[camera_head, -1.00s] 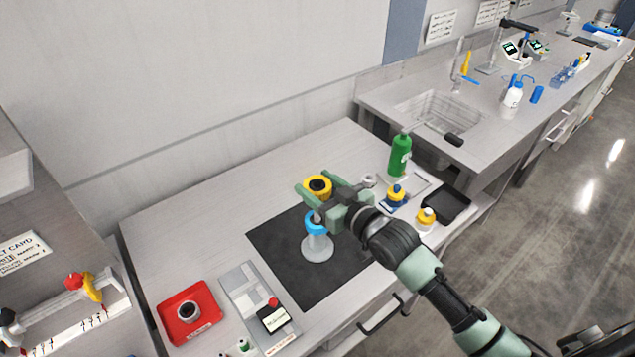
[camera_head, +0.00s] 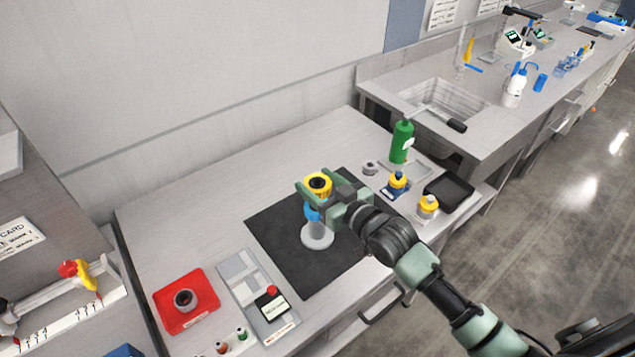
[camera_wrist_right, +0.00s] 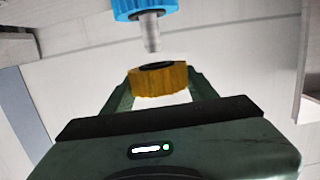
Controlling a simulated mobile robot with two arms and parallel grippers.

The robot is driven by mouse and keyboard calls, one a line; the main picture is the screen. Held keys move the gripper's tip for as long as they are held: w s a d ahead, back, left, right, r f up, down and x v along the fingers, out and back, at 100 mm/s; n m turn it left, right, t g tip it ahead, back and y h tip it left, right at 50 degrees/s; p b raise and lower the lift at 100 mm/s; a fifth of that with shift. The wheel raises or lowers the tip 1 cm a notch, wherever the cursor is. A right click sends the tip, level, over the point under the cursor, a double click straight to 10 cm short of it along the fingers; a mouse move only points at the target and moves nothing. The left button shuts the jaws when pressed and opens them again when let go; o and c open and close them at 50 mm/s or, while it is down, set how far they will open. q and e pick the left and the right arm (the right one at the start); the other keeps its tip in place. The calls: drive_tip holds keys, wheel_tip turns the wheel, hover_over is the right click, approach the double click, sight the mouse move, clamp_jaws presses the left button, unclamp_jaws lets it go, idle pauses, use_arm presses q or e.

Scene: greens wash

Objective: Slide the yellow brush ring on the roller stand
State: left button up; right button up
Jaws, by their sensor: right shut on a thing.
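The yellow brush ring (camera_head: 318,181) is between the fingers of my right gripper (camera_head: 322,190), which is shut on it. The roller stand (camera_head: 317,237) stands on the dark mat with a blue ring (camera_head: 311,212) around its post, partly hidden by my gripper. In the right wrist view, the yellow ring (camera_wrist_right: 159,82) is between the fingers, and the grey post tip (camera_wrist_right: 151,35) points toward its hole. A small gap shows between tip and ring, with the blue ring (camera_wrist_right: 145,8) farther along the post. My left gripper is not in view.
The dark mat (camera_head: 285,262) is clear around the stand. A red tray (camera_head: 168,308) holds a grey ring at left, beside a grey panel (camera_head: 238,292). A green bottle (camera_head: 401,142), yellow-topped bottles (camera_head: 427,208) and a black tray (camera_head: 449,193) stand at right.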

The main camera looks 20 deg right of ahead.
drive_tip(key=shift+p, duration=0.65)
idle(1.1)
drive_tip(key=shift+f+b, duration=1.7)
drive_tip(key=shift+f, duration=0.75)
drive_tip(key=o, duration=1.4)
drive_tip(key=b+v, duration=0.2)
drive_tip(key=v, duration=0.5)
drive_tip(key=shift+s+d, duration=0.1)
drive_tip(key=shift+s, duration=0.3)
